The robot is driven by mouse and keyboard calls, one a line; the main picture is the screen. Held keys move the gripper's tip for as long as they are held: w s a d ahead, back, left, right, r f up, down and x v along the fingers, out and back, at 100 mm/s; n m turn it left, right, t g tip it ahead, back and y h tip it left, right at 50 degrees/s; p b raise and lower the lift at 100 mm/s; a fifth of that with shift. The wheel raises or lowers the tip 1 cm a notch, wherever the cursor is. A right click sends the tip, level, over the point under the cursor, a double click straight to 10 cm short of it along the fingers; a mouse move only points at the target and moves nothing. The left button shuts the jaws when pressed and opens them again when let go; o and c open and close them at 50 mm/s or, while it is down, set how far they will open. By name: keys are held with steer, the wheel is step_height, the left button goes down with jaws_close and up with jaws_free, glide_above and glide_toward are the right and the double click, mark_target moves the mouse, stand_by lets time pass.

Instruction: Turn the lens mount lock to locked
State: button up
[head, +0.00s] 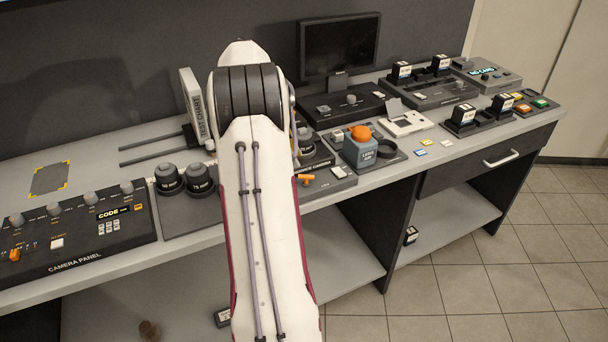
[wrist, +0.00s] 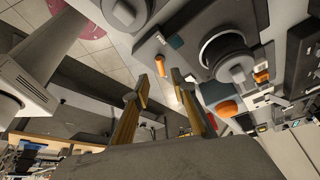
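In the head view an orange lever (head: 307,180) sits at the front edge of a dark panel (head: 338,183), just right of my arm; I take it for the lens mount lock. A dark round lens mount (head: 318,157) stands behind it, partly covered by my arm. In the wrist view my gripper (wrist: 160,78) has its two fingers apart with nothing clearly held. An orange piece (wrist: 160,66) shows near the fingertips, possibly the lever; I cannot tell whether they touch. My arm hides the gripper in the head view. The lock's marking is unreadable.
A blue-grey bottle with an orange cap (head: 361,147) stands right of the lever. Two dark lenses (head: 185,179) stand left of my arm, near a test chart (head: 194,108). The camera panel (head: 75,235) lies at left. Open shelves are below the counter.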

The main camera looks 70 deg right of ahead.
mark_target(306, 180)
steer(key=shift+f, duration=0.1)
steer(key=shift+x, duration=3.85)
steer(key=shift+s, duration=0.1)
jaws_close()
